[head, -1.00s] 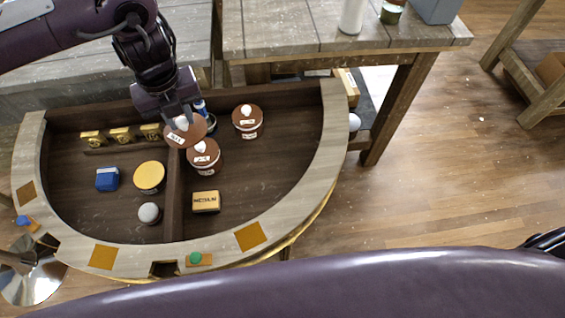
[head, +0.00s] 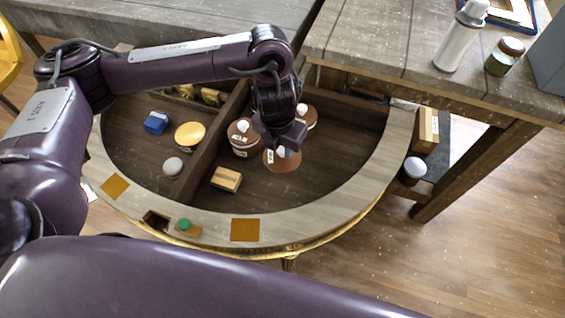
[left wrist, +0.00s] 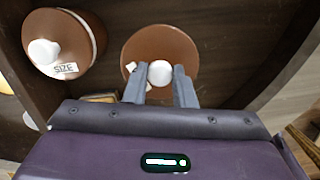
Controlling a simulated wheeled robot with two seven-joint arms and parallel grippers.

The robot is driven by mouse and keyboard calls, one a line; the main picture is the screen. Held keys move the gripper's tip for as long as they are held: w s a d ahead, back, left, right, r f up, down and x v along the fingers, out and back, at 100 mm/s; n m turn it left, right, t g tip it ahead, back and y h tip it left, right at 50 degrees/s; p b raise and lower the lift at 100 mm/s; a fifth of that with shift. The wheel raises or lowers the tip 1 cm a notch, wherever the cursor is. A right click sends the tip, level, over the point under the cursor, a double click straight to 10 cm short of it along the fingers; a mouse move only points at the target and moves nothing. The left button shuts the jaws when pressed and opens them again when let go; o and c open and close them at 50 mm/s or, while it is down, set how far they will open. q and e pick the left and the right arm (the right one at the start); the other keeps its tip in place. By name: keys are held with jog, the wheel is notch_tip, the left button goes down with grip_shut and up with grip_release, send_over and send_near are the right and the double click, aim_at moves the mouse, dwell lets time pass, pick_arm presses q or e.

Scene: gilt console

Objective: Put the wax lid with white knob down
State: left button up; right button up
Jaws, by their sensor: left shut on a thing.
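The wax lid, a brown disc with a white knob (head: 283,165), is in the right compartment of the half-round gilt console (head: 330,198). My left gripper (head: 284,150) points down over it, shut on the knob. In the left wrist view the lid (left wrist: 187,45) lies beyond the fingers, with the white knob between the fingertips (left wrist: 160,76). I cannot tell whether the lid touches the compartment floor. My right gripper is in neither current view.
Two similar brown-lidded jars stand close by, one left (head: 241,136) and one behind (head: 309,115). A gold block (head: 226,179) lies front left. A divider (head: 207,156) separates the left compartment. Floor to the lid's right is clear.

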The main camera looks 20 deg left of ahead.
aim_at(281, 157)
pick_arm(q)
notch_tip(281, 157, down, 3)
jog(key=shift+f+b, duration=0.1)
jog(key=shift+b, duration=0.2)
notch_tip(281, 157, down, 4)
jog(key=shift+r+b, duration=0.2)
jog(key=shift+b, duration=0.5)
pick_arm(e)
jog(key=shift+d+f, duration=0.25)
jog(key=shift+f, duration=0.35)
jog(key=shift+d+f, duration=0.2)
jog(key=shift+f, duration=0.35)
jog(key=shift+a, duration=0.2)
pick_arm(q)
jog(key=shift+f, duration=0.1)
jog(key=o, duration=1)
jog(key=shift+c, duration=0.2)
pick_arm(e)
jog(key=shift+a+f, duration=0.15)
